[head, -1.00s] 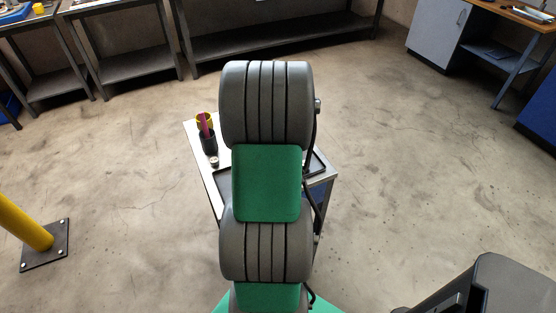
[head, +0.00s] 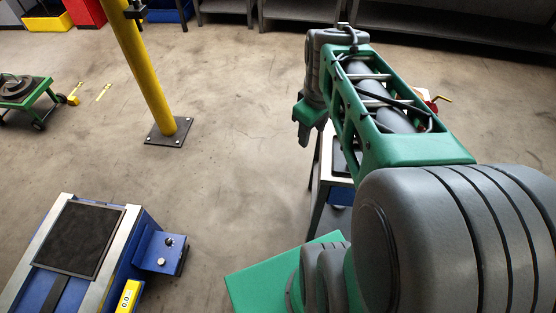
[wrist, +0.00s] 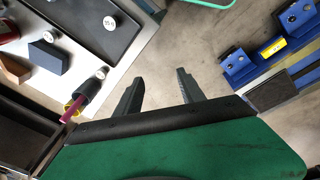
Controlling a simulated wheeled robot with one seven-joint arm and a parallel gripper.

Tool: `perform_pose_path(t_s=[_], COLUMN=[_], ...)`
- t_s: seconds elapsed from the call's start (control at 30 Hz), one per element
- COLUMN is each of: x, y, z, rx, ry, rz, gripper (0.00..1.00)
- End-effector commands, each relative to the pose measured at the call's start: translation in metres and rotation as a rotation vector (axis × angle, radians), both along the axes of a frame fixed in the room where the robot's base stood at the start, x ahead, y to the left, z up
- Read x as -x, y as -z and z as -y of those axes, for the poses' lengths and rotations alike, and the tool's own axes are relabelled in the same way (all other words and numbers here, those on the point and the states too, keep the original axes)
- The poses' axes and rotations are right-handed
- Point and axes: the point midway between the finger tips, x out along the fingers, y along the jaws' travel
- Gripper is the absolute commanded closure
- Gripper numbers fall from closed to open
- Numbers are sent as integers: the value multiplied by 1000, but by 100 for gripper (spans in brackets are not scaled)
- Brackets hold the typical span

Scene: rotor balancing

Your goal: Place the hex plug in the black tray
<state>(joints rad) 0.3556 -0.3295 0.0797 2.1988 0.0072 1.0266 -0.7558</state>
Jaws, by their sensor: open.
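My gripper (wrist: 158,86) is open and empty in the wrist view, its two dark fingers apart above bare floor. In the head view the end of my arm (head: 306,122) hangs beside the cart. The black tray (wrist: 75,12) lies on the light cart top at the upper left of the wrist view, to the left of my fingers. A small round metal weight (wrist: 109,22) sits in it. In the head view only a dark sliver of the tray shows behind my arm. I cannot make out the hex plug in any view.
A blue machine (head: 160,252) stands at the lower left. A yellow post (head: 145,75) rises from open floor.

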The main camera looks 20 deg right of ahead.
Motion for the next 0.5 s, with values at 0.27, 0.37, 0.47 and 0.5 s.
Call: perform_pose_path(t_s=[0.27,0.37,0.47,0.5], x=[37,39,39,39], y=[27,29,29,29], z=[-122,-126,-125,-125], rx=[-135,-145,-145,-145], ry=[342,367,368,368], rz=[117,121,120,120], gripper=[54,54,54,54])
